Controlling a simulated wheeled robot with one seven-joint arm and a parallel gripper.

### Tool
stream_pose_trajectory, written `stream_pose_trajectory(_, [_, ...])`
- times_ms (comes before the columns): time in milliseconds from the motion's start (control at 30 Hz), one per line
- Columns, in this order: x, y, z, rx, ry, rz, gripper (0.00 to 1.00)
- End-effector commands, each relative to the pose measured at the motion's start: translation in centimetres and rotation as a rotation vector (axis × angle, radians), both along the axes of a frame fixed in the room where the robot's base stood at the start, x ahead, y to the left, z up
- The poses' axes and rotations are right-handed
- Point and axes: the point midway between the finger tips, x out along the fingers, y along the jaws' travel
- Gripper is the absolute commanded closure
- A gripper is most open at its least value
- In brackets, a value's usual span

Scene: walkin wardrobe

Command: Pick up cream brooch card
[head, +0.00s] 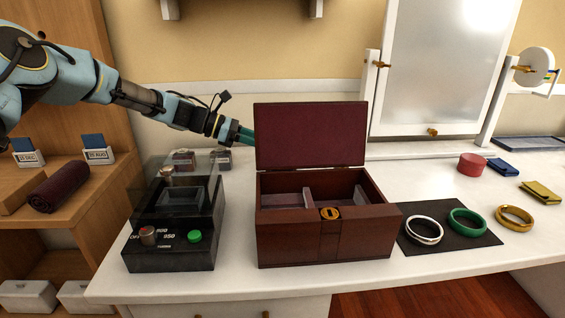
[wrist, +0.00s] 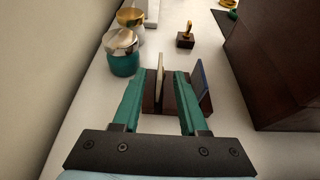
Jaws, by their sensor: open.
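In the wrist view a thin cream card (wrist: 160,75), seen nearly edge-on, stands upright in a dark slotted holder (wrist: 168,104). A blue card (wrist: 203,82) stands to its right in the same holder. My gripper (wrist: 161,82) is open, its teal fingers on either side of the cream card in the picture, with gaps on both sides. The blue card is outside the right finger. In the head view the raised lid of the jewellery box (head: 312,135) hides the fingertips and the cards; only a teal part of my gripper (head: 243,136) shows.
The jewellery box wall (wrist: 275,65) rises close on the right. A teal jar with a silver lid (wrist: 122,52) stands near the left finger. A small wooden stamp (wrist: 186,38) is beyond the cards. A wall (wrist: 45,70) borders the left.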

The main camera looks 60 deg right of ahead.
Motion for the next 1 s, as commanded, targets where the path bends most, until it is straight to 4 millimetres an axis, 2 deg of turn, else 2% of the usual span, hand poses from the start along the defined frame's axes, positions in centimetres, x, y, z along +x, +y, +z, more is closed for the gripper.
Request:
stream_pose_trajectory(200, [-2.6,-1.8,-1.3,0.000,-0.001,-0.002,0.57])
stream_pose_trajectory(433, [-3.8,-2.7,-2.0,0.000,-0.004,-0.001,0.57])
stream_pose_trajectory(700, [-6.6,-4.7,-3.5,0.000,-0.004,-0.002,0.57])
stream_pose_trajectory(967, [-6.9,-5.0,-3.8,0.000,-0.005,0.000,0.57])
stream_pose_trajectory(1000, [-6.9,-5.0,-3.8,0.000,-0.005,0.000,0.61])
